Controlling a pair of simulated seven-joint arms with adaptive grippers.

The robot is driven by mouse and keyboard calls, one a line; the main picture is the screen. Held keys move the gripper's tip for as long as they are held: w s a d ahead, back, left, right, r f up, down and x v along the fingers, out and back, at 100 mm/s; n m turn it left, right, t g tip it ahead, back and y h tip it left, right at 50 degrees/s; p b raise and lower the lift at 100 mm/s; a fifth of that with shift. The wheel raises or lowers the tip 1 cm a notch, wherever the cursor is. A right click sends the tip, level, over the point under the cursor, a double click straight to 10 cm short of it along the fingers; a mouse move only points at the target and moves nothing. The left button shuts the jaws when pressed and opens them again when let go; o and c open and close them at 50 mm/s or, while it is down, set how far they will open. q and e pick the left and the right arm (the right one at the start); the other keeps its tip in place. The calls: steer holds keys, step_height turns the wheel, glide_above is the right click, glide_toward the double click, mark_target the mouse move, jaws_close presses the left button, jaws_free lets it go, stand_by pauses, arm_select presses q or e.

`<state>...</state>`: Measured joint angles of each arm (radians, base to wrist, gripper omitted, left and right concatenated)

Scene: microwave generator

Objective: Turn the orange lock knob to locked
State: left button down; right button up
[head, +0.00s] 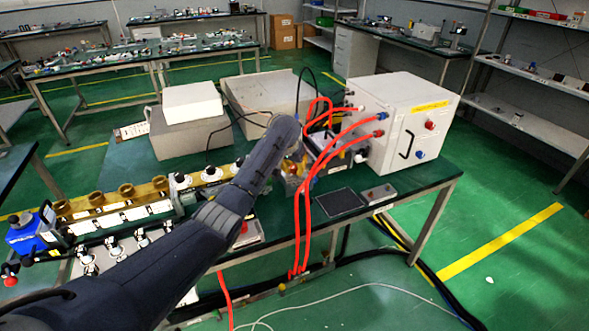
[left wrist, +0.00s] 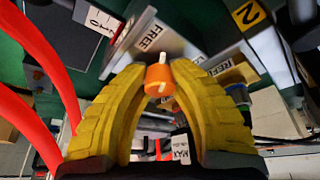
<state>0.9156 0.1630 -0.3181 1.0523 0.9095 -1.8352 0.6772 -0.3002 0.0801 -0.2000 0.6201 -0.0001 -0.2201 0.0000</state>
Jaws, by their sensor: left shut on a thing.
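The orange lock knob (left wrist: 160,82) sits between the two yellow fingers of my left gripper (left wrist: 158,72) in the left wrist view. The fingers close on it from both sides. A white mark shows on its upper edge. Behind it is a metal plate (left wrist: 165,47) with a "FREE" label at its left. In the head view my left gripper (head: 294,166) reaches down to the device at the middle of the bench, and its hand and arm hide most of the knob's place. My right gripper is in neither view.
Red hoses (head: 306,205) run just right of the gripper to a white box (head: 405,115) and also pass at the left in the wrist view. A dark pad (head: 340,202) lies in front. Brass-topped fittings (head: 95,200) line the bench's left.

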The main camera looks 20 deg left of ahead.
arm_select(q)
steer(key=m+h, duration=0.1)
steer(key=m, duration=0.2)
steer(key=m+h, duration=0.1)
steer(key=m, duration=0.1)
steer(key=shift+m+g, duration=0.3)
steer(key=shift+m, duration=0.1)
steer(key=m+g, duration=0.1)
steer(key=m, duration=0.2)
steer(key=m+h, duration=0.1)
steer(key=m, duration=0.1)
steer(key=shift+d+r+m+g+h, duration=0.1)
steer(key=shift+m+g+h, duration=0.2)
steer(key=shift+m+g, duration=0.1)
stand_by(0.4)
steer(key=c, duration=1.1)
jaws_free()
steer(key=shift+o, duration=0.2)
steer(key=v, duration=1.1)
steer(key=shift+a+r, duration=0.3)
steer(key=shift+r, duration=0.05)
